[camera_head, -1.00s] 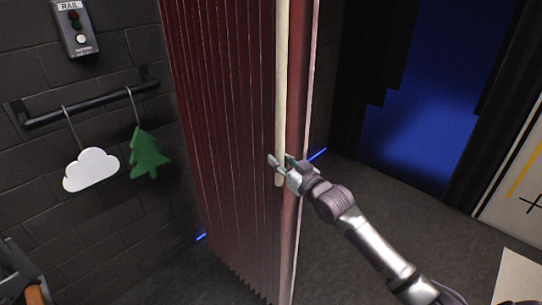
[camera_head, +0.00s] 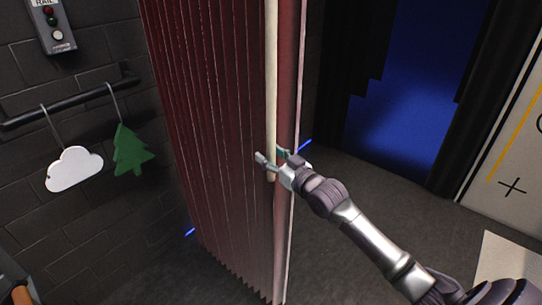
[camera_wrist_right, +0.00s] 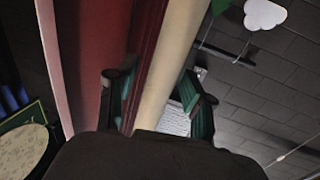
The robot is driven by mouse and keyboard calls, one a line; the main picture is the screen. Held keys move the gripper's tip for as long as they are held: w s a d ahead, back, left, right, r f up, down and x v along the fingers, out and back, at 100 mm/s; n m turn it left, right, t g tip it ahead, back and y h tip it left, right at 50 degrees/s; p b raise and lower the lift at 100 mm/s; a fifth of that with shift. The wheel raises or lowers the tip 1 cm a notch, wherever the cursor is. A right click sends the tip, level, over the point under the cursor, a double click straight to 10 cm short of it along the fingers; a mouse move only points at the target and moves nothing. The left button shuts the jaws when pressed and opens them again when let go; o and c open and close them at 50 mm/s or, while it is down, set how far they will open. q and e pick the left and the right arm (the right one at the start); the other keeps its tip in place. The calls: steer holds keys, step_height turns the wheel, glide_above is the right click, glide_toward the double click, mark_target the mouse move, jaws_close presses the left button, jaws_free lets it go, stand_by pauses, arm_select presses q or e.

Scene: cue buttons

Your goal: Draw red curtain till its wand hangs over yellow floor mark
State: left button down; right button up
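The red curtain (camera_head: 205,120) hangs in pleats down the middle of the head view. Its pale cream wand (camera_head: 271,90) hangs upright along its right edge. My right gripper (camera_head: 272,162) is at the wand's lower end, with one finger on each side of it, and looks closed on it. In the wrist view the wand (camera_wrist_right: 165,75) runs between the two teal-padded fingers. The red curtain (camera_wrist_right: 85,45) is to its left there. My left gripper is not in view. No yellow floor mark can be made out; the curtain hides part of the floor.
A rail control box (camera_head: 53,22) is on the dark brick wall at left. A bar (camera_head: 65,103) below it holds a white cloud (camera_head: 74,169) and a green tree (camera_head: 129,150). A blue-lit opening (camera_head: 410,110) is behind, at right. Grey floor lies clear around the curtain.

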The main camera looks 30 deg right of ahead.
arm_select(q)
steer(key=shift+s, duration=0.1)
arm_select(e)
steer(key=shift+s, duration=0.1)
steer(key=s+d, duration=0.1)
steer(key=s, duration=0.6)
steer(key=shift+s, duration=0.15)
stand_by(0.4)
